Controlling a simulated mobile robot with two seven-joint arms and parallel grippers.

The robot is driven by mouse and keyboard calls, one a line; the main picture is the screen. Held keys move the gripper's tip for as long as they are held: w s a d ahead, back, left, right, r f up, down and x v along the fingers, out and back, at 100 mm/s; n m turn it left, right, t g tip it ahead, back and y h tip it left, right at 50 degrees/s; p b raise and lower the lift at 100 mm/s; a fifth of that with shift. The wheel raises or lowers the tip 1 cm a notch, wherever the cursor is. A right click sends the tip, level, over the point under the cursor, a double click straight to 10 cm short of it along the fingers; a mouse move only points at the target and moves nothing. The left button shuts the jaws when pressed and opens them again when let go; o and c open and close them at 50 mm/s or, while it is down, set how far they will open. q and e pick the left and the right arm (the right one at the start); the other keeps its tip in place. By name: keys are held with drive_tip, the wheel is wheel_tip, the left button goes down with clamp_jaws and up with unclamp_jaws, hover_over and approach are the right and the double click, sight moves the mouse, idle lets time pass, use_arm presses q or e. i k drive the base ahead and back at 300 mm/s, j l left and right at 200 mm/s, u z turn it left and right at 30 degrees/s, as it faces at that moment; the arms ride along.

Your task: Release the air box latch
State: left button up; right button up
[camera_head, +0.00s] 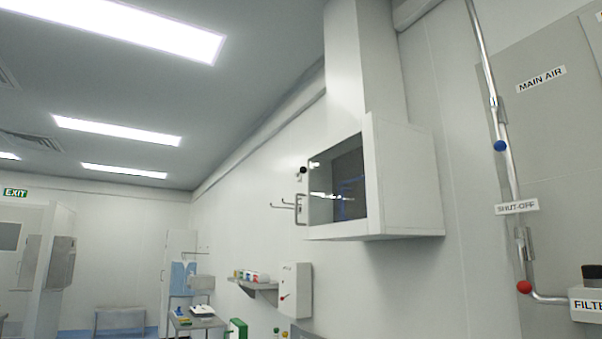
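A white wall-mounted box (405,185) with a duct running up from its top hangs right of centre. It may be the air box, but no label on it is readable. Its front has a dark glass pane (341,185), which looks shut. A small black knob (303,170) sits at the front's left edge, with a metal handle (299,209) below it. I cannot tell whether the knob is the latch, or how it is set. Neither of my grippers is in view.
At right, a metal pipe (509,165) carries a blue knob (500,146) and a red knob (524,287), beside a "MAIN AIR" label (541,79). A smaller white box (295,290) and a loaded shelf (262,286) are lower on the wall. A table (197,322) stands farther back.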

sight(303, 169)
drive_tip(key=i+j+u, duration=0.1)
drive_tip(key=i+j, duration=2.55)
drive_tip(key=i, duration=0.15)
